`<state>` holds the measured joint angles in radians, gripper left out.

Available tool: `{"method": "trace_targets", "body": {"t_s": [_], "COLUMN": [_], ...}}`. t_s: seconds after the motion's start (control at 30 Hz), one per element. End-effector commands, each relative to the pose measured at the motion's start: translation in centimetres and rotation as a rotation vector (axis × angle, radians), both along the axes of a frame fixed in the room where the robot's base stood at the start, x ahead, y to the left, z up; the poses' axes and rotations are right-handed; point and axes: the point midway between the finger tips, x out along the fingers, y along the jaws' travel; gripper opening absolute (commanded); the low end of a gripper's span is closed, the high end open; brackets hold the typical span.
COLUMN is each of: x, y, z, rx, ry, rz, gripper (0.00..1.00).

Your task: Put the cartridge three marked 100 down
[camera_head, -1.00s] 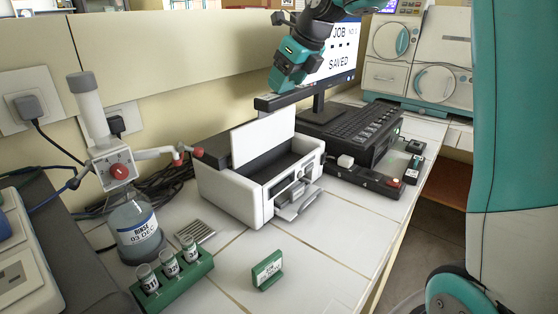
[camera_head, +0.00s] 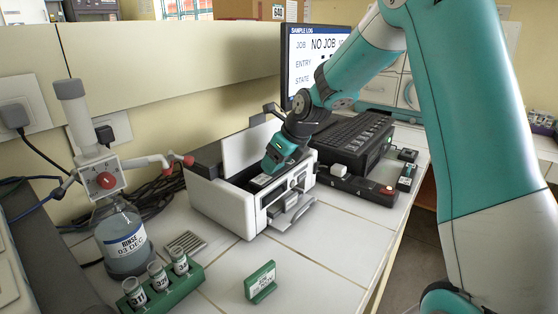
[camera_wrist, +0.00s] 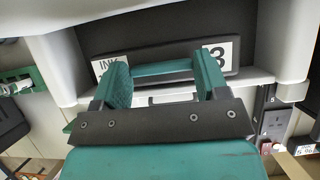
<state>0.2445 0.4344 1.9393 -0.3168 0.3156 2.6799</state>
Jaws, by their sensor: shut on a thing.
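My gripper (camera_head: 266,178) is shut on a dark cartridge and reaches down into the open top of the white printer (camera_head: 225,207). In the wrist view the cartridge (camera_wrist: 165,54) lies between the fingers of my gripper (camera_wrist: 165,75). Its white labels show "INK" at the left and "3" at the right; no "100" can be read. The printer's lid (camera_head: 240,150) stands raised behind the bay. I cannot tell whether the cartridge touches the bay floor.
A green sign (camera_head: 261,281) and a green rack (camera_head: 160,292) of capped vials stand in front. A rinse bottle (camera_head: 124,240) is at the left. A black keyboard unit (camera_head: 350,140) and the monitor (camera_head: 305,50) are behind. The front right table is clear.

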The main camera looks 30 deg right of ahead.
Motion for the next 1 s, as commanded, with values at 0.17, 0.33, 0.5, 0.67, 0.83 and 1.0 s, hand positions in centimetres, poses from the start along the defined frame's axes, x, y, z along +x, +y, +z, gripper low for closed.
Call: {"method": "trace_targets", "body": {"t_s": [0.17,0.33,0.5,0.67,0.83,1.0], "x": [0.1,0.1,0.1,0.1,0.0,0.0], "y": [0.0,0.0,0.0,0.0,-0.1,0.0], "z": [0.0,-0.2,-0.7,-1.2,-1.2,-1.2], "rx": [-0.001,-0.001,-0.001,-0.001,-0.001,0.0], "ry": [-0.004,-0.002,-0.002,-0.003,-0.002,-0.001], "rz": [0.0,0.0,0.0,0.0,-0.001,-0.001], "gripper": [0.34,0.34,0.34,0.34,0.86,0.93]}}
